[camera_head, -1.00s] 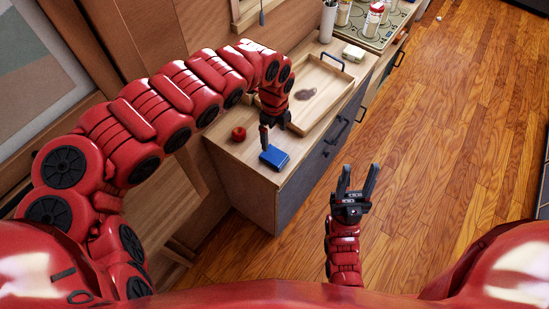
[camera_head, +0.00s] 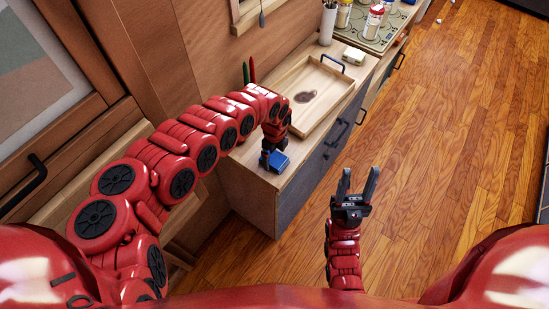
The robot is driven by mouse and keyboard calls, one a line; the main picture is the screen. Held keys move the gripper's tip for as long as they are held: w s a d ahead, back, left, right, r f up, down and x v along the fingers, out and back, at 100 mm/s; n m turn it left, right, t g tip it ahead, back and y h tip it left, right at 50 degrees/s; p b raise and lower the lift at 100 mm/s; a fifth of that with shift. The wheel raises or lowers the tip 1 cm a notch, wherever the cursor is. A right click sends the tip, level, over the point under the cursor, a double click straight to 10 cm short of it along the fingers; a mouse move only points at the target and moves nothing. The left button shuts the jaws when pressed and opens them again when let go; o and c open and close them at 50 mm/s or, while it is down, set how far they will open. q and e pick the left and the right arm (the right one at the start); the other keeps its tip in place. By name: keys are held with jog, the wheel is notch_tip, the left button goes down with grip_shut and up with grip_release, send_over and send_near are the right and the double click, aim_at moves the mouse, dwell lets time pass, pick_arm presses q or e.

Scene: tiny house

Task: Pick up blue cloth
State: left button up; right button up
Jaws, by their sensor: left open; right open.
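The blue cloth (camera_head: 279,162) is a small folded blue piece on the near end of the wooden counter, close to its front edge. My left gripper (camera_head: 267,160) points down at the cloth's left side and partly covers it; whether the fingers touch it I cannot tell. It is open. My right gripper (camera_head: 357,174) is open and empty over the floor, to the right of the counter, with its two fingers pointing up in the picture.
A wooden tray (camera_head: 289,83) with a dark stain lies behind the cloth. A small pale block (camera_head: 353,56) and jars (camera_head: 374,20) by the stove (camera_head: 385,38) are farther back. The floor (camera_head: 455,150) at right is clear.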

aim_at(275, 158)
pick_arm(q)
jog(key=shift+f, duration=0.3)
jog(key=c, duration=1.2)
jog(key=shift+r, duration=0.1)
jog(key=shift+w+r, duration=0.1)
jog(key=shift+r, duration=0.5)
notch_tip(275, 158, up, 9)
jog(key=shift+f+b, duration=0.15)
jog(key=shift+b, duration=0.85)
